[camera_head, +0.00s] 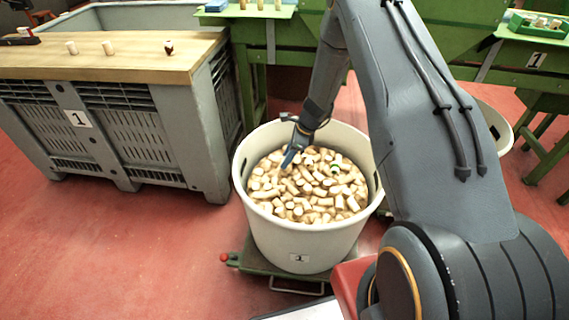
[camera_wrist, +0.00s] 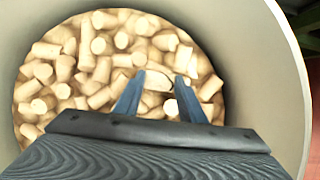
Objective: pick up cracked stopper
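My gripper (camera_head: 291,157) points down inside the tub, over the back part of the stoppers. In the wrist view its two blue fingers (camera_wrist: 158,82) are spread apart. A pale stopper (camera_wrist: 157,80) lies between the fingertips with others close around it; I cannot tell whether the fingers touch it. I cannot make out for sure which stopper is cracked. The fingers and the gripper body hide the nearer stoppers in the wrist view.
The tub's wall (camera_wrist: 255,70) rises around the stoppers, and the tub sits on a green wheeled dolly (camera_head: 243,254). A grey crate (camera_head: 140,130) with a wooden top (camera_head: 120,58) holding a few stoppers stands at left. Green tables (camera_head: 530,62) are behind. Red floor is clear at front left.

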